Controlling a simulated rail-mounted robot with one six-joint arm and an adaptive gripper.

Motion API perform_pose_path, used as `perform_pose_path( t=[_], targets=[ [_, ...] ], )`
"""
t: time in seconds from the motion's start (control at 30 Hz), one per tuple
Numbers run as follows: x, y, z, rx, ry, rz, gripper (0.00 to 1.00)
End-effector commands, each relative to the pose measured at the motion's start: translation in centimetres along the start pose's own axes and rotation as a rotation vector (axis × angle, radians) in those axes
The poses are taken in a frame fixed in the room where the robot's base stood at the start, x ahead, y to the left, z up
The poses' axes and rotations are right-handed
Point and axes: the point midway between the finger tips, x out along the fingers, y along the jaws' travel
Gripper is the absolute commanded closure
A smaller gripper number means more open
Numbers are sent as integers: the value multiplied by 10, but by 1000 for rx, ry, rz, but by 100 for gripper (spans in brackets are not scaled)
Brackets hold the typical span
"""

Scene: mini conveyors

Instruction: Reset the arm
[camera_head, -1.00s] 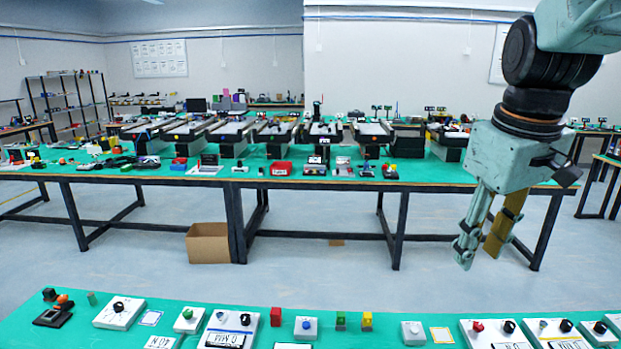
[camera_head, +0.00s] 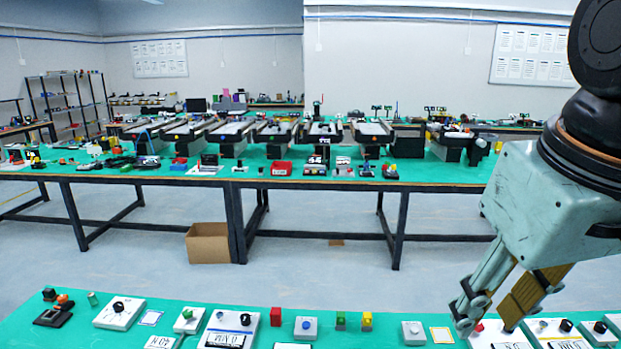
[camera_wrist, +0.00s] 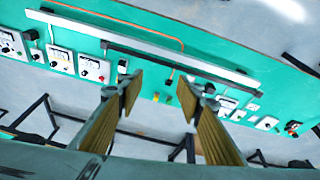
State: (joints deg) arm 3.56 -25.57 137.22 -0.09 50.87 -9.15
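My gripper (camera_head: 488,318) hangs at the right of the head view, tilted, with its fingertips over or in front of the right part of the near green table (camera_head: 385,309). I cannot tell its height above the table. In the wrist view my gripper (camera_wrist: 160,97) shows two fingers with yellowish inner pads, spread apart with nothing between them. The near table with its small devices shows beyond the fingers there.
A far table (camera_head: 440,174) carries several mini conveyors (camera_head: 322,130). A cardboard box (camera_head: 208,243) stands on the floor. The floor between the tables is mostly clear.

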Motion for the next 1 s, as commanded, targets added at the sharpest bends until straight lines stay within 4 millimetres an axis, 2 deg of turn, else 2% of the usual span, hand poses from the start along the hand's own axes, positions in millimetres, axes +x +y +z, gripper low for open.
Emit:
perform_pose_path(
  t=[0.2, 0.43, 0.63, 1.0],
  targets=[
    [-5, -14, 35, 46, 21, -7, 67],
    [-6, -24, 61, 86, 35, -14, 67],
    [-5, -27, 71, 100, 39, -17, 67],
    [-5, -27, 71, 101, 39, -17, 67]
  ],
)
